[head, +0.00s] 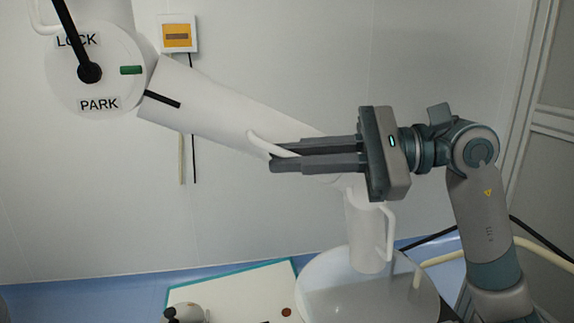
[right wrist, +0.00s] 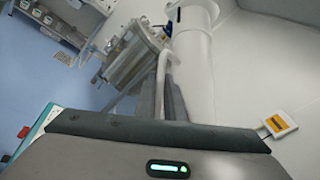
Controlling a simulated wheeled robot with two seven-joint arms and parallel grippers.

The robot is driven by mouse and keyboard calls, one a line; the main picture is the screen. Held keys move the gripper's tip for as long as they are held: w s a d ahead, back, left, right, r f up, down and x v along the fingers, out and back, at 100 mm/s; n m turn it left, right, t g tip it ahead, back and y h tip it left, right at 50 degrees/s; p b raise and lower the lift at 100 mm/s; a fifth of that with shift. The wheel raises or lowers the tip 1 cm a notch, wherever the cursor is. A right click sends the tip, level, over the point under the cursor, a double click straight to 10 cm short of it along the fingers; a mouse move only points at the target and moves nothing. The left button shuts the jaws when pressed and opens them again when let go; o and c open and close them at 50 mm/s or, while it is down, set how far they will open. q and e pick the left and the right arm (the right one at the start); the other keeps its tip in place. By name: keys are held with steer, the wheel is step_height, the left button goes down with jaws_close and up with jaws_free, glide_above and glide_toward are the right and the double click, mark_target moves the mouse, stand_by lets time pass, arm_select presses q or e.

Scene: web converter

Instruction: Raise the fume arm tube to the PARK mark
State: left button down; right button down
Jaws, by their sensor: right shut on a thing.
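The white fume arm tube (head: 215,105) slopes down to the right from a round joint disc (head: 62,82) marked LOCK and PARK. A green mark (head: 131,70) is on the disc's right side. A black stripe (head: 162,99) on the tube sits lower than the green mark. A black lever (head: 66,25) points up from the disc's hub. My right gripper (head: 272,157) is shut on the tube's white handle (head: 258,142); handle (right wrist: 161,75) and tube (right wrist: 197,65) also show in the right wrist view. My left gripper is out of view.
A white hood (head: 368,290) hangs below the tube's lower end, above a blue surface with a pale board (head: 235,286). A wall box (head: 178,33) with an orange panel is behind the tube. Grey metal equipment (right wrist: 132,55) stands beyond my fingers in the wrist view.

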steer(key=d+r+h+p, duration=0.1)
steer(key=r+h+p, duration=0.1)
steer(key=r, duration=0.4)
steer(key=d+r+n+h+p, duration=0.1)
steer(key=d+r+h+p, duration=0.1)
steer(key=r, duration=0.4)
steer(key=shift+w+r+h+p, duration=0.35)
steer(key=shift+h+p, duration=0.25)
steer(key=shift+p, duration=0.3)
steer(key=c, duration=2.1)
jaws_free()
steer(key=shift+f, duration=0.1)
steer(key=shift+d, duration=0.1)
